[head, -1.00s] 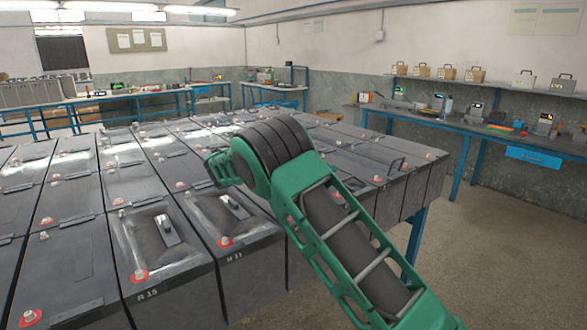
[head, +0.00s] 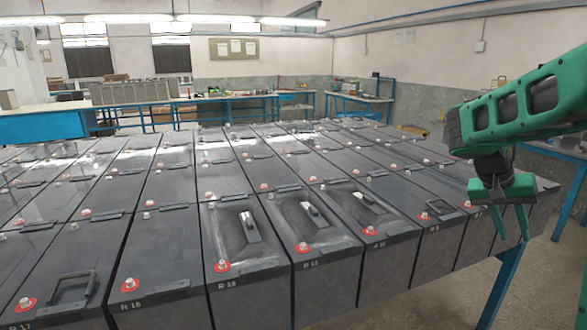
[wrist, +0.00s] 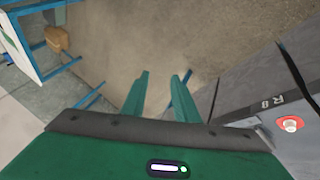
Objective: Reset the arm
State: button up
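My gripper (head: 514,232) hangs at the right of the head view, fingers pointing down, at the end of my green arm (head: 535,105). The wrist view shows its two green fingers (wrist: 160,78) apart with only floor between them, so it is open and empty. It is close to the front right side of the battery rows (head: 270,205). A battery marked R 8 (wrist: 255,105) stands to the right of the fingers in the wrist view and appears apart from them.
Dark batteries with red-ringed terminals fill a blue-legged bench (head: 500,285). Bare floor (head: 440,305) lies in front of it at the right. Blue workbenches (head: 235,98) stand along the back, and a blue-fronted counter (head: 45,122) stands at the left.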

jog(key=s+a+f+y, duration=0.2)
jog(key=s+a, duration=0.2)
jog(key=s, duration=0.5)
jog(key=s+a+f+n+y, duration=0.1)
jog(key=s+a+f+y, duration=0.1)
jog(key=s, duration=0.7)
jog(key=s+a+f+n+y, duration=0.1)
jog(key=s+a, duration=0.4)
jog(key=s, duration=0.5)
jog(key=shift+a+f+y, duration=0.3)
jog(key=shift+f+y, duration=0.4)
jog(key=shift+w+f, duration=0.25)
jog(key=shift+w, duration=0.4)
